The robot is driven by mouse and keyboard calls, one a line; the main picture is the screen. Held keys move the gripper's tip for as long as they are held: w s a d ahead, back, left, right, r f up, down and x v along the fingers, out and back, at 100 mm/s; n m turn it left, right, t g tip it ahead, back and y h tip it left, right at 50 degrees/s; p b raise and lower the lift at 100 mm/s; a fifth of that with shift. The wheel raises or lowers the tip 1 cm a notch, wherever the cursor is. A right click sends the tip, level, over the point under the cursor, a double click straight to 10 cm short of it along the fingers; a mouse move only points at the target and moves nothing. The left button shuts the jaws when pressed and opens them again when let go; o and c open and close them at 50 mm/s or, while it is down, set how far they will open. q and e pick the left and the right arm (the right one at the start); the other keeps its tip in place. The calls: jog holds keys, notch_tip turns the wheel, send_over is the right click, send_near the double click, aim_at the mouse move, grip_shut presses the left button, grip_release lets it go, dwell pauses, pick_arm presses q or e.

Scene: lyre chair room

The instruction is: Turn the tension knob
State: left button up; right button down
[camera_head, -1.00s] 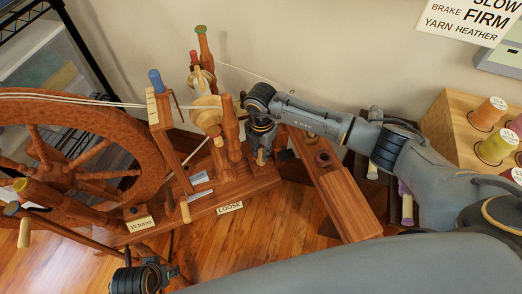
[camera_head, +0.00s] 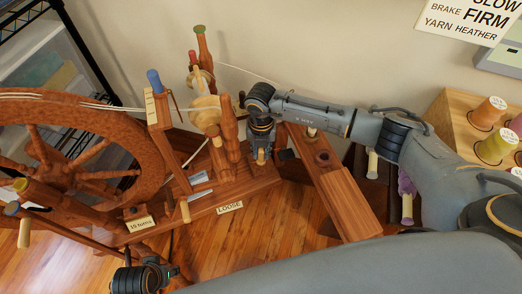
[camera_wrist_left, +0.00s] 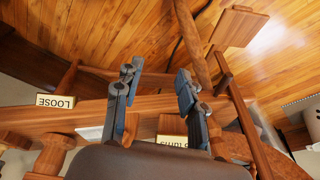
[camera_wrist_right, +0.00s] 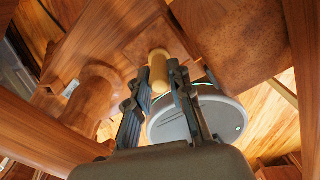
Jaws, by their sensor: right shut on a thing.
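The spinning wheel's wooden base (camera_head: 255,185) stands at left centre in the head view. My right gripper (camera_head: 261,158) points down at the base's right end. In the right wrist view, the right gripper (camera_wrist_right: 162,78) is shut on a pale, round-ended wooden tension knob (camera_wrist_right: 158,68). The knob is mostly hidden in the head view. A "LOOSE" label (camera_head: 230,207) is on the base's front edge. My left gripper (camera_head: 150,277) is low at left in the head view. In the left wrist view its fingers (camera_wrist_left: 158,75) are apart, with nothing between them.
The large drive wheel (camera_head: 150,150) fills the left side. A "15 turns" label (camera_head: 139,225) is on the base. A wooden thread rack (camera_head: 455,118) stands at right. Wooden floor (camera_head: 265,240) is open in front.

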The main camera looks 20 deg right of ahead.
aim_at(261, 150)
jog(key=shift+n, duration=0.7)
pick_arm(q)
jog(key=shift+w+r, duration=0.2)
jog(key=shift+r, duration=0.35)
jog(key=shift+s, duration=0.25)
pick_arm(e)
jog(key=shift+n, duration=0.3)
jog(key=c, duration=1.2)
grip_release()
pick_arm(q)
jog(key=shift+a, duration=0.1)
jog(key=shift+w, duration=0.15)
pick_arm(e)
jog(key=shift+r, duration=0.15)
notch_tip(261, 150, up, 12)
pick_arm(q)
jog(key=shift+s+f, duration=0.1)
jog(key=shift+s, duration=0.1)
pick_arm(e)
jog(key=shift+s+f, duration=0.1)
jog(key=shift+f, duration=0.1)
